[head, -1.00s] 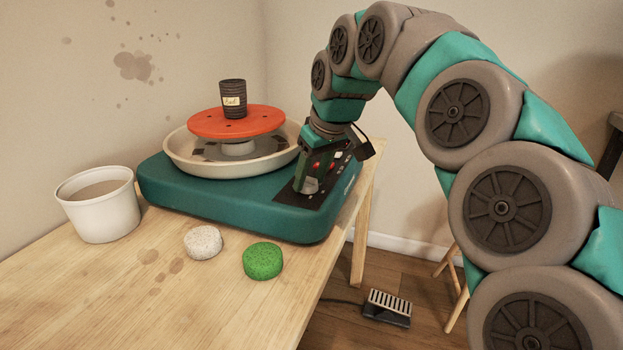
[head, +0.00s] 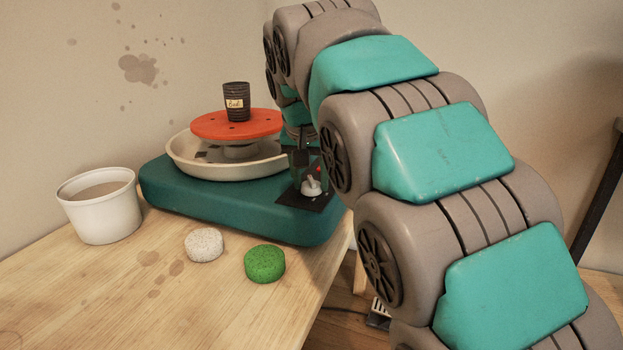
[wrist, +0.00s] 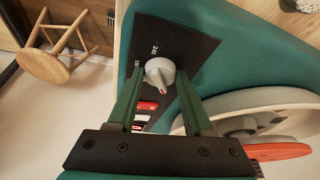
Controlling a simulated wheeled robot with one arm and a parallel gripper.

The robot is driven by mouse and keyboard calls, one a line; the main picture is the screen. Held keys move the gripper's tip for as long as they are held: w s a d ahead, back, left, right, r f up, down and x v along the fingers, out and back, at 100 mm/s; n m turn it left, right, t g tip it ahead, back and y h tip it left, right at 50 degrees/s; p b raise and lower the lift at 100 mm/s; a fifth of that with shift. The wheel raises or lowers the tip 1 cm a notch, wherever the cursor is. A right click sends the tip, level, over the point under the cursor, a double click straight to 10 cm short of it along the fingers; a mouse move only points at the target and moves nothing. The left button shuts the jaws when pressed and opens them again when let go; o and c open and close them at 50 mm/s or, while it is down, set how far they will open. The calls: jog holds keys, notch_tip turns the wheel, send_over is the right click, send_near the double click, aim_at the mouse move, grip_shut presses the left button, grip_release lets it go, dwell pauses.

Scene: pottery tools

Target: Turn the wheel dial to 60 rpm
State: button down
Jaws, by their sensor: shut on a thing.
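The wheel dial (wrist: 160,73) is a pale grey knob on a black panel (wrist: 190,40) with white numbers. In the wrist view, 240 is readable near the dial, and another number is partly hidden. A small red mark shows on the dial's lower side; the number it faces cannot be told. My gripper (wrist: 160,78) has its green fingers on both sides of the dial and is shut on it. In the head view, the dial (head: 311,187) shows at the panel's front, with my gripper (head: 306,174) over it and my arm hiding the panel's right part.
The teal pottery wheel (head: 215,205) carries a cream basin (head: 182,166), an orange disc (head: 215,126) and a dark labelled cup (head: 236,103). A white bucket (head: 100,212), a speckled sponge (head: 204,245) and a green sponge (head: 264,264) stand on the wooden table (head: 120,300). A stool (wrist: 60,65) stands beyond.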

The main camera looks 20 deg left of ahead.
jog(key=shift+m, duration=0.4)
jog(key=shift+c, duration=1.6)
grip_release()
jog(key=v, duration=0.7)
jog(key=shift+r, duration=0.4)
jog(key=shift+s+a, duration=0.15)
